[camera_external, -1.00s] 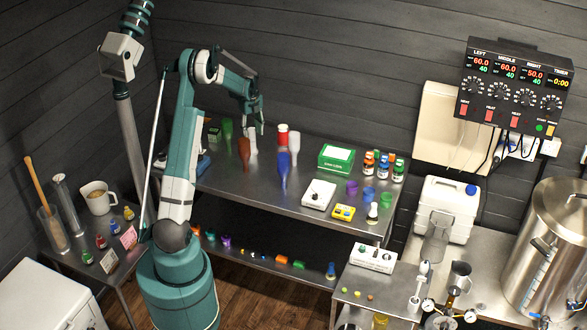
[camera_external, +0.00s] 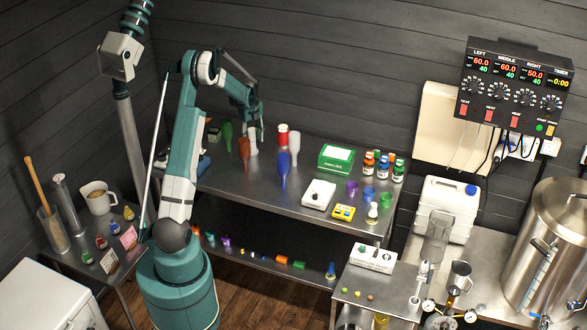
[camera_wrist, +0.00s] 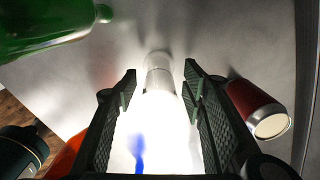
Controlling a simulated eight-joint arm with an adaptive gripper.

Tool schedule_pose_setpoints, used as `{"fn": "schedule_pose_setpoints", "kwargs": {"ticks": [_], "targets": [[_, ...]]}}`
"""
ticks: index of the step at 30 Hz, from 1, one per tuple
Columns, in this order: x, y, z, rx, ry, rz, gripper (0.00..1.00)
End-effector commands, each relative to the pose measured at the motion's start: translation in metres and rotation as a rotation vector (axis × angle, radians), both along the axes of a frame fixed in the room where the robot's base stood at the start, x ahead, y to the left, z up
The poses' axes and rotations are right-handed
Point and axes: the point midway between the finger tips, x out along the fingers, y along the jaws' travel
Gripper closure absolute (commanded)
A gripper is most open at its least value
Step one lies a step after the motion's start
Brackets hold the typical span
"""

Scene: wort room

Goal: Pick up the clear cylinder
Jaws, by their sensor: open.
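A pale, clear-looking cylinder (camera_external: 253,147) stands upright near the back of the metal table, between the brown-orange bottle and the red can. In the wrist view the clear cylinder (camera_wrist: 159,72) lies between my fingers, and its near part is washed out by glare. My gripper (camera_external: 252,121) is at its upper part, pointing down. In the wrist view my gripper (camera_wrist: 160,88) is open, with one finger on each side of the cylinder. I cannot tell whether either finger touches it.
A brown-orange bottle (camera_external: 244,153) and a green bottle (camera_external: 227,135) stand to the left. A red can (camera_external: 282,136), blue bottle (camera_external: 283,168) and white bottle (camera_external: 295,146) stand to the right. A green box (camera_external: 336,158) is farther right.

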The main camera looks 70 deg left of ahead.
Motion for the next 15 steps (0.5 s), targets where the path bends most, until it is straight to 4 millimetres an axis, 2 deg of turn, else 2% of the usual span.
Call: {"fn": "schedule_pose_setpoints", "kwargs": {"ticks": [7,15], "targets": [[-0.001,0.0,-0.028,0.0,0.0,0.0,0.58],[-0.001,-0.001,-0.037,0.0,0.0,0.0,0.58]]}}
